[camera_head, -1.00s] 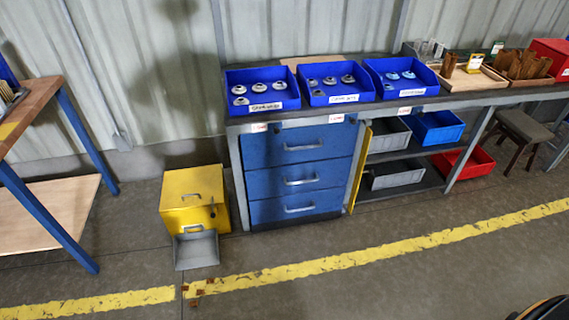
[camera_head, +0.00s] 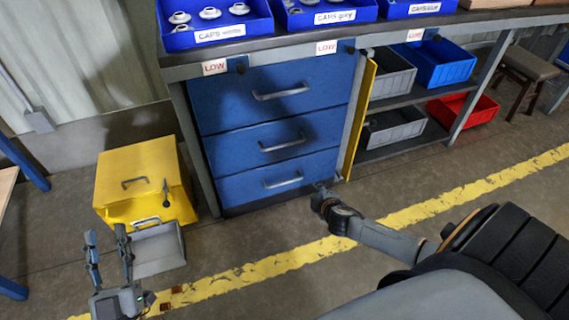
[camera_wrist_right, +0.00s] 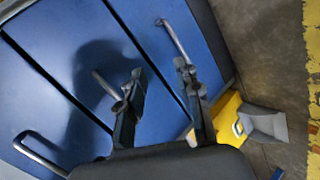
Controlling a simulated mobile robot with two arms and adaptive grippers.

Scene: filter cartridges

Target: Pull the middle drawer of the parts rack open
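The parts rack's blue cabinet has three stacked drawers, all flush. The middle drawer (camera_head: 240,150) has a grey bar handle (camera_head: 283,143). In the right wrist view the picture is turned, and the middle handle (camera_wrist_right: 108,85) shows beside one fingertip, with no clear contact. The bottom handle (camera_wrist_right: 177,40) is beyond the other finger. My right gripper (camera_wrist_right: 157,85) is open and empty in front of the drawer fronts. In the head view it (camera_head: 322,192) is low, by the cabinet's lower right corner. My left gripper (camera_head: 106,236) is open and empty at lower left.
A yellow bin (camera_head: 140,180) with a grey scoop-like tray (camera_head: 158,250) stands left of the cabinet. A yellow panel (camera_head: 358,120) sits at the cabinet's right edge, beside shelves with grey, blue and red bins.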

